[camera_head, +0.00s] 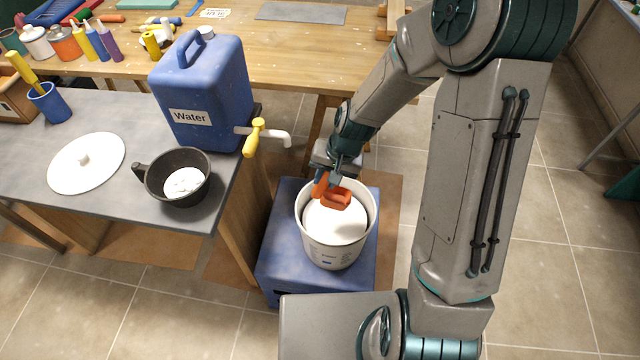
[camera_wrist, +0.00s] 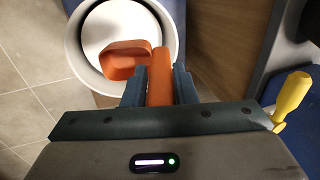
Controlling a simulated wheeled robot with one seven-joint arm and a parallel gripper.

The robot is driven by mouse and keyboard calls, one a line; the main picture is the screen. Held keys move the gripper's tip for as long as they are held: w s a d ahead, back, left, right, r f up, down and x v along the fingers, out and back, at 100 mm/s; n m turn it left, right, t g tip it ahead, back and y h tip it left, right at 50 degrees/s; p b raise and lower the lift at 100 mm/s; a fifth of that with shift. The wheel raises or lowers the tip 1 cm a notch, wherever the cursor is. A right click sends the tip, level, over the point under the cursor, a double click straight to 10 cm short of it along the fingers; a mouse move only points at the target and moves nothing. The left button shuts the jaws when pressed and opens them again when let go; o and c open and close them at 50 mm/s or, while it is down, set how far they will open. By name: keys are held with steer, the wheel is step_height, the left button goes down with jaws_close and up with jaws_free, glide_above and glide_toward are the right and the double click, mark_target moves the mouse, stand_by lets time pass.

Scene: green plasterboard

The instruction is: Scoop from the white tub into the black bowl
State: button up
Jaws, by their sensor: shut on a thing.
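The white tub (camera_head: 338,254) stands on a blue stand and holds white powder (camera_head: 322,224); its rim also shows in the wrist view (camera_wrist: 76,48). My gripper (camera_head: 338,172) is shut on the handle of an orange scoop (camera_head: 336,199), above the tub's opening. In the wrist view the handle (camera_wrist: 160,76) sits between my two fingers (camera_wrist: 158,88). The scoop's head is over or at the powder; I cannot tell if it touches, and what it holds is not clear. The black bowl (camera_head: 160,178) sits on the grey table to the left, with some white powder (camera_head: 184,182) in it.
A white lid (camera_head: 86,162) lies left of the bowl. The blue stand (camera_head: 278,246) bears the tub. A wooden workbench (camera_head: 290,60) is behind.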

steer(key=s+d+b+x, duration=0.1)
steer(key=d+b+x, duration=0.1)
steer(key=b+x, duration=0.8)
steer(key=x, duration=0.3)
steer(key=shift+s+f, duration=0.3)
steer(key=shift+s, duration=0.05)
steer(key=shift+r, duration=0.15)
step_height(320, 180, up, 13)
steer(key=h+p, duration=0.3)
steer(key=p, duration=1)
steer(key=shift+g+p, duration=0.35)
steer(key=shift+g, duration=0.05)
steer(key=shift+o, duration=1.4)
steer(key=shift+c, duration=1.4)
steer(key=shift+d, duration=0.1)
